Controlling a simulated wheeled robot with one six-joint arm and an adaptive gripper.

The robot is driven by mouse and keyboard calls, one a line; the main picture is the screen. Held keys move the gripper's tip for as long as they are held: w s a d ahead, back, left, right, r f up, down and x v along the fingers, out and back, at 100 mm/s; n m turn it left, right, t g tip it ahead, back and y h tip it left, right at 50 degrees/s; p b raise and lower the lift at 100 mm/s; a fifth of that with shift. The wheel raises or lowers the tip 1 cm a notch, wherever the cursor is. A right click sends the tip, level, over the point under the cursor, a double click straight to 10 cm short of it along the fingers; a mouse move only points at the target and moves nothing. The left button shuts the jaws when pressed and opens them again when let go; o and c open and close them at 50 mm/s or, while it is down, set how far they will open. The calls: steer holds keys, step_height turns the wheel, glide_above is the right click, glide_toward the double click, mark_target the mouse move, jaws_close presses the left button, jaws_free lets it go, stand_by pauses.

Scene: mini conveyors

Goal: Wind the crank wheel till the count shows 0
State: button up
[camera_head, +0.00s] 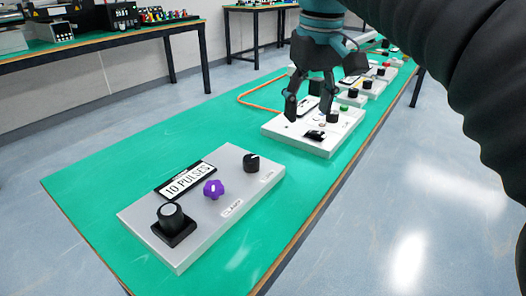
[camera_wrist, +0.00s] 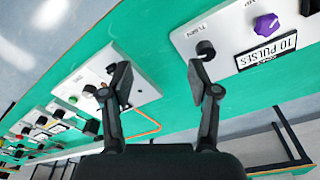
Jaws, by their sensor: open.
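A pale grey panel (camera_head: 228,230) lies at the near end of the green bench. Its display reads "10 PULSES" (camera_head: 187,182); it also shows in the wrist view (camera_wrist: 267,52). Beside the display is a purple lobed knob (camera_head: 213,189), also in the wrist view (camera_wrist: 266,24). A round black knob on a square base (camera_head: 171,218) sits at the near left corner, and a small black knob (camera_head: 251,162) at the far end. I cannot tell which is the crank wheel. My gripper (camera_head: 309,108) is open and empty over the second panel, away from the first; its fingers show in the wrist view (camera_wrist: 160,78).
The white second panel (camera_head: 310,145) carries a black knob (camera_head: 332,117), a green button (camera_head: 344,109) and a black switch (camera_head: 315,135). More panels stand farther along the bench. An orange cable (camera_head: 262,105) lies on its left side. The bench (camera_head: 100,185) is bare left of the near panel.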

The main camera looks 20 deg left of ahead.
mark_target(253, 159)
steer(key=s+a+n+g, duration=0.1)
steer(key=a+n, duration=0.2)
steer(key=a, duration=0.7)
steer(key=shift+h, duration=0.3)
step_height(253, 159, down, 13)
steer(key=b, duration=0.5)
steer(key=shift+s+a+r, duration=0.15)
steer(key=shift+c, duration=0.3)
steer(key=c, duration=1.1)
